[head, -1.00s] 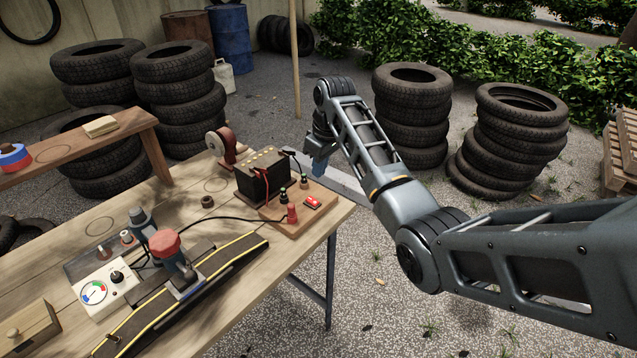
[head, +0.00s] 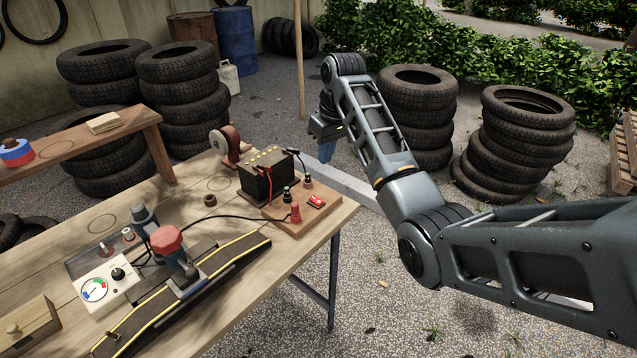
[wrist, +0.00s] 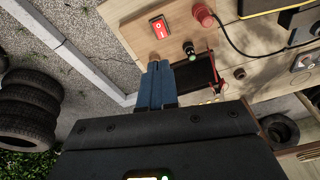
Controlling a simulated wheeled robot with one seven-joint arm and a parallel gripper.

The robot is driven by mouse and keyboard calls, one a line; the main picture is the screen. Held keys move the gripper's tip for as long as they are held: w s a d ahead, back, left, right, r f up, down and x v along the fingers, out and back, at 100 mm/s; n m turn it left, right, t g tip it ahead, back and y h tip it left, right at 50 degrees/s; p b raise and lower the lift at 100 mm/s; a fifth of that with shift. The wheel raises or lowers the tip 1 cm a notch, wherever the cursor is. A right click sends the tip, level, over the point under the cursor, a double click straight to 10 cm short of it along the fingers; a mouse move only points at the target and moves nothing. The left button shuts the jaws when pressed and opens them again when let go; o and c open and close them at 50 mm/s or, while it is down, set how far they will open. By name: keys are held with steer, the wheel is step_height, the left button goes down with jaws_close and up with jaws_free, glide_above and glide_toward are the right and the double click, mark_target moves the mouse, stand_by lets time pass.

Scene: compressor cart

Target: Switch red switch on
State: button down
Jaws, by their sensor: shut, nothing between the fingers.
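The red switch (head: 316,201) is a small red rocker on a wooden board (head: 285,228) at the right end of the workbench. In the wrist view the red switch (wrist: 159,27) shows white marks on its face; I cannot tell which side is pressed. My gripper (head: 326,150) hangs beyond the far right edge of the bench, above and behind the switch, partly hidden by my arm. In the wrist view my gripper (wrist: 155,68) has its blue fingers shut together and empty, pointing toward the board, apart from the switch.
A compressor with a red cap (head: 167,240) and a gauge box (head: 103,288) stand further left. Tyre stacks (head: 417,110) are behind my arm.

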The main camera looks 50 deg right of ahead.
mark_target(314, 198)
steer(key=shift+w+a+r+m+b, duration=0.1)
steer(key=shift+m+b, duration=1.15)
steer(key=shift+m, duration=2.6)
steer(key=shift+w+m+b, duration=0.1)
steer(key=shift+m+b, duration=1.1)
steer(key=shift+m, duration=2.65)
steer(key=x, duration=1.4)
steer(key=shift+s+p, duration=0.15)
steer(key=shift+p, duration=0.25)
